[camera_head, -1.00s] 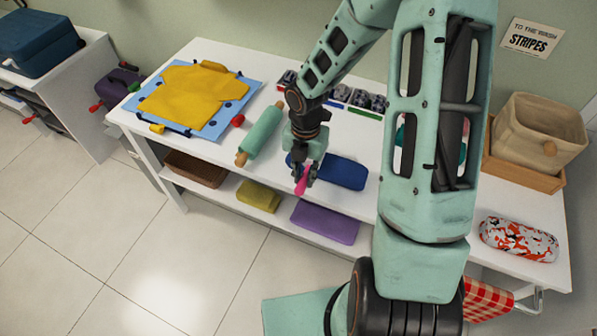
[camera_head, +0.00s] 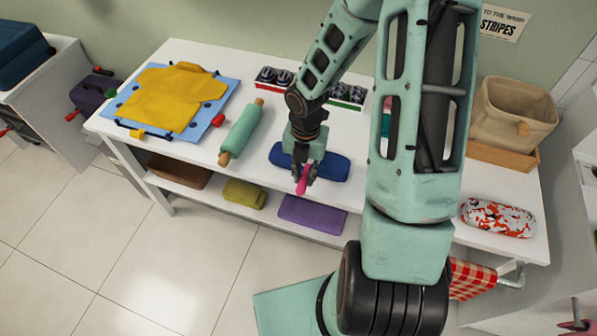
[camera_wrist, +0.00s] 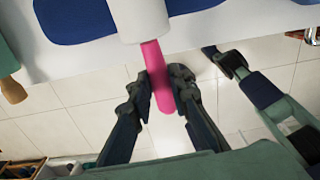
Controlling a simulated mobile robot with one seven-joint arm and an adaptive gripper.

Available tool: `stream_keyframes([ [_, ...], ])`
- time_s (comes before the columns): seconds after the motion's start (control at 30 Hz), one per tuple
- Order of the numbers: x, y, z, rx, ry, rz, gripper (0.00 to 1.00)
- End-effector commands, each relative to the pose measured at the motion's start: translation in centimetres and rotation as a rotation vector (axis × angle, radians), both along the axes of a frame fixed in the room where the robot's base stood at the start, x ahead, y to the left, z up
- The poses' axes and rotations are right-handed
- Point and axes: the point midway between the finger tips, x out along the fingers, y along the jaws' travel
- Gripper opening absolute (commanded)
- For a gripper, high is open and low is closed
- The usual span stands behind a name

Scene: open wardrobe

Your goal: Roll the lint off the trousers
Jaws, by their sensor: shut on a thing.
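A dark blue folded cloth, seemingly the trousers (camera_head: 331,166), lies on the white table near its front edge. It also shows at the top of the wrist view (camera_wrist: 75,22). My gripper (camera_head: 302,182) is shut on the pink handle of a lint roller (camera_head: 301,181), in front of the cloth's middle. In the wrist view my gripper (camera_wrist: 161,92) has its fingers on both sides of the pink handle (camera_wrist: 157,72). The white roll (camera_wrist: 139,18) points toward the cloth and overlaps it in view. I cannot tell whether they touch. No lint can be made out.
A green rolling pin (camera_head: 241,131) lies left of the cloth, beyond it a yellow shirt (camera_head: 168,97) on a blue board. A beige bin (camera_head: 513,110) and a patterned roll (camera_head: 497,218) are at right. Folded cloths (camera_head: 313,214) lie on the lower shelf.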

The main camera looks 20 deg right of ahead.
Motion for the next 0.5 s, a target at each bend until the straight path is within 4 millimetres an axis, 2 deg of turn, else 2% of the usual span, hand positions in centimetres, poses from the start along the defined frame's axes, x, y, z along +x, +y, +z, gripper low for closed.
stream_keyframes([
  [0.5, -1.4, -2.1, -0.2, 0.0, 0.004, -0.002, 0.0],
])
